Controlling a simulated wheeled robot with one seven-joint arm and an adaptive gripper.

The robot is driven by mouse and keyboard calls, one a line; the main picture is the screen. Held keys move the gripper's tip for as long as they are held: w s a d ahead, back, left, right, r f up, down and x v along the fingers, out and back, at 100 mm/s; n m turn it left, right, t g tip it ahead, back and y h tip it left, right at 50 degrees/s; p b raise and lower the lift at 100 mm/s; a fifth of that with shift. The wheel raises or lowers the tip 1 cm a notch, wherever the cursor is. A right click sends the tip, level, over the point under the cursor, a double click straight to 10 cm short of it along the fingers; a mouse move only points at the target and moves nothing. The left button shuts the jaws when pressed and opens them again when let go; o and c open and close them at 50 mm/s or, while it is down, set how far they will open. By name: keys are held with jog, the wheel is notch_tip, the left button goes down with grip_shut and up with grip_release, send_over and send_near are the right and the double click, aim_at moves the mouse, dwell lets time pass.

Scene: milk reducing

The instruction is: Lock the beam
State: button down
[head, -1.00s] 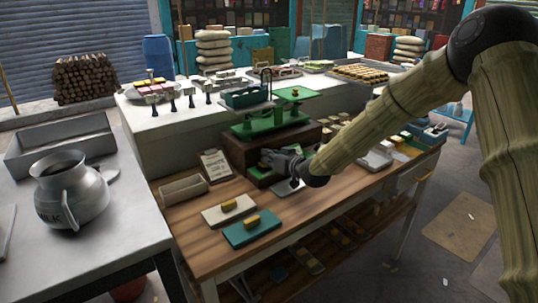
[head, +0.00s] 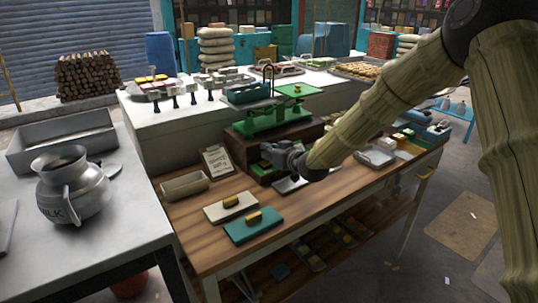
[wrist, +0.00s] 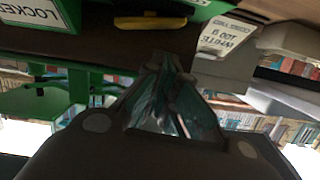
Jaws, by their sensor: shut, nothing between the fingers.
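The green balance scale (head: 278,117) stands on a dark wooden base (head: 242,150) at the back of the wooden table. Its green beam and pans sit above the base. My gripper (head: 272,153) is shut and empty, low in front of the base. In the wrist view my gripper (wrist: 168,62) has its fingertips together, pointing at the dark base.
A white board (head: 217,212) and a teal board (head: 240,233), each with a yellow block, lie in front. A milk jug (head: 75,190) stands on the left table. The table's front edge is clear.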

jog(key=shift+s+a+r+p, duration=0.1)
jog(key=shift+a+r+p, duration=0.1)
jog(key=shift+r, duration=0.45)
jog(key=shift+a+r+p, duration=0.1)
jog(key=shift+r+p, duration=0.05)
jog(key=shift+r, duration=0.45)
jog(key=b+v, duration=0.3)
jog(key=v, duration=0.7)
jog(key=shift+s+a+f, duration=0.2)
jog(key=shift+s+f, duration=0.05)
jog(key=shift+f, duration=0.1)
